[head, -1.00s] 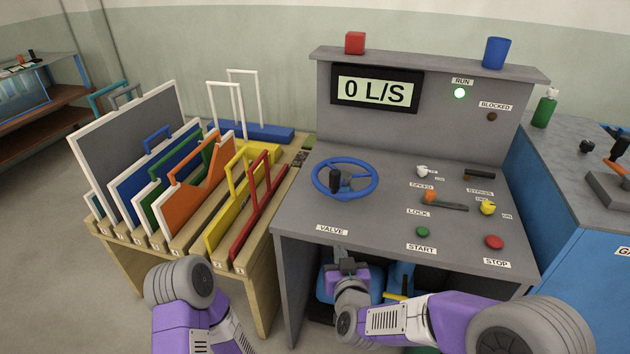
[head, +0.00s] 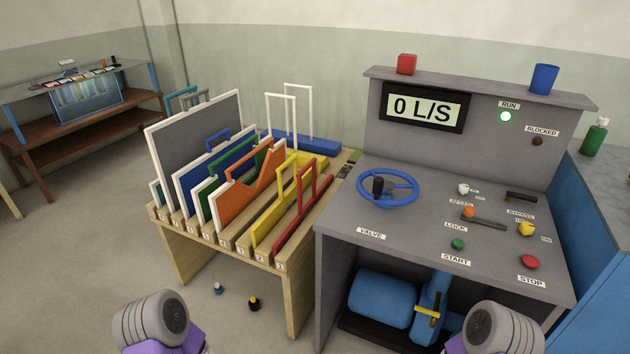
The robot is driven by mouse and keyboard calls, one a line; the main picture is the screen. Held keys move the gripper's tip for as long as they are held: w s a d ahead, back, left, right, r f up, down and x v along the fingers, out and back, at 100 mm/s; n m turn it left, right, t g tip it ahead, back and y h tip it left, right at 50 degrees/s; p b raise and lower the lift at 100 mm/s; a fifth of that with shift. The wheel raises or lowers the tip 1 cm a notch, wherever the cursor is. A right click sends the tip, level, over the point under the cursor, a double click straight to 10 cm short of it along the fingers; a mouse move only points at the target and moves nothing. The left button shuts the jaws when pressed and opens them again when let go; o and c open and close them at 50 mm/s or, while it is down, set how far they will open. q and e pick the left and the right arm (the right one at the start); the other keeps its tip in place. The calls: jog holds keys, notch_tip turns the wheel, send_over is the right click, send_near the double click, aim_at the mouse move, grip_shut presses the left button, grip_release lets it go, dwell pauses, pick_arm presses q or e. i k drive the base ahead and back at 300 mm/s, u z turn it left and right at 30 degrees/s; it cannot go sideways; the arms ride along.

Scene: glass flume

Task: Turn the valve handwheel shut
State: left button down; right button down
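The blue valve handwheel (head: 409,178) with a black knob (head: 378,187) lies on the left of the grey console's sloped top, above the VALVE label (head: 371,233). The display (head: 422,107) reads 0 L/S. The green RUN lamp (head: 506,116) is lit and the BLOCKED lamp (head: 537,141) is dark. Parts of both my arms show at the bottom edge, well below and apart from the handwheel. Neither gripper shows in the head view.
Two small bottles are on the floor. A blue pump (head: 383,298) sits under the console.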

aim_at(381, 187)
jog(key=u, duration=3.55)
jog(key=i, duration=0.1)
jog(key=z, duration=2.3)
jog(key=i, duration=0.8)
jog(key=z, duration=0.35)
